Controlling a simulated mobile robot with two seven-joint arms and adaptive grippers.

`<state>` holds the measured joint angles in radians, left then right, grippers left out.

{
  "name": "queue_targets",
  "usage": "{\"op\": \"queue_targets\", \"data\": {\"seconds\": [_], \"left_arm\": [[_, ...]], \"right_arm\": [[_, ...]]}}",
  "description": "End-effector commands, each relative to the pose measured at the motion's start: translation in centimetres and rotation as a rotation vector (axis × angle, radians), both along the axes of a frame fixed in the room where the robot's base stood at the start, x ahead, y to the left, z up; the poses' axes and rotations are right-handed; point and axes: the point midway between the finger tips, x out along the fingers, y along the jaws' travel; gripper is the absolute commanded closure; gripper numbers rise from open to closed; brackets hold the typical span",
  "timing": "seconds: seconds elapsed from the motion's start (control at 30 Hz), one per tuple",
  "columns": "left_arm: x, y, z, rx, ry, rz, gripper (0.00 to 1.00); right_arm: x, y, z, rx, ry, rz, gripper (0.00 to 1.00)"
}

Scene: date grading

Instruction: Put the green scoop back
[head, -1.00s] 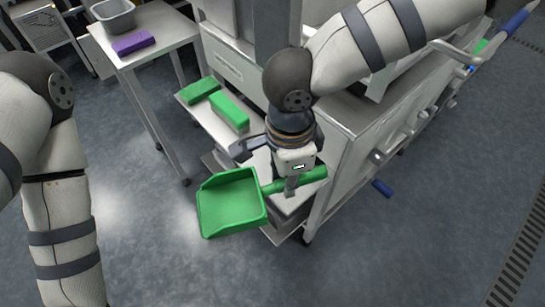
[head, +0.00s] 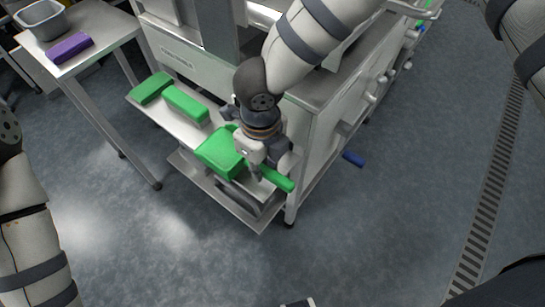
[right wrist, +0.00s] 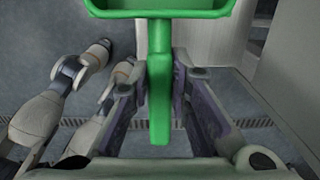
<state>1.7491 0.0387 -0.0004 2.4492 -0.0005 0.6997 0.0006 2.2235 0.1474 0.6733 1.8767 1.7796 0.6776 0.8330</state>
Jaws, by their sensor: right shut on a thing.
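The green scoop (head: 221,152) is over the right end of a steel shelf on the side of the machine, beside the green blocks. Its pan points left and its handle (head: 278,180) sticks out to the lower right. My right gripper (head: 258,172) is shut on the handle, close to the pan. In the right wrist view the handle (right wrist: 160,85) runs between the two fingers, with the pan edge at the top. I cannot tell whether the scoop touches the shelf (head: 170,122). My left gripper is out of view; only its arm shows at the left.
Two green blocks (head: 186,104) (head: 151,87) lie on the shelf left of the scoop. A lower shelf (head: 215,188) sits beneath. A side table (head: 88,27) holds a purple block (head: 69,47) and a grey tub (head: 41,20). The floor in front is clear.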

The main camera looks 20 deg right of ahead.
Motion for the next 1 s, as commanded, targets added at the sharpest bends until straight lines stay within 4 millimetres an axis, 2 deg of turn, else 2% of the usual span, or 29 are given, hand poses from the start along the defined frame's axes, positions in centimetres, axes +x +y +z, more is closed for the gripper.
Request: {"op": "queue_targets", "data": {"seconds": [0.1, 0.33, 0.37, 0.5, 0.87, 0.9, 0.97, 1.0], "left_arm": [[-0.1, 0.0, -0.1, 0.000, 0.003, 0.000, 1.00], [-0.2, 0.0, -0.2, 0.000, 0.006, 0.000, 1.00], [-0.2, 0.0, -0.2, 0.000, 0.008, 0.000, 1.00], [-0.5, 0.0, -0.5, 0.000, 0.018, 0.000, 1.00], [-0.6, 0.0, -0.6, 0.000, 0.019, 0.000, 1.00], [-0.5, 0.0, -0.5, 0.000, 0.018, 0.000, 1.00], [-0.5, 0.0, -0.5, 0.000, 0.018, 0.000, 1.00], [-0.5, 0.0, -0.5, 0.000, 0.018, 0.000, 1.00]], "right_arm": [[1.2, -1.6, 0.0, 0.002, -0.001, -0.002, 1.00], [2.6, -3.5, 0.0, 0.001, -0.001, -0.002, 1.00], [2.6, -3.7, -0.5, -0.001, 0.002, 0.000, 1.00], [2.5, -3.5, -3.5, -0.002, 0.003, 0.004, 1.00], [2.5, -3.5, -3.9, 0.000, 0.001, 0.002, 1.00], [2.5, -3.5, -3.9, -0.001, 0.001, 0.002, 0.75], [2.5, -3.5, -3.9, -0.001, 0.001, 0.002, 0.62], [2.5, -3.5, -3.9, -0.001, 0.001, 0.002, 0.62]]}}
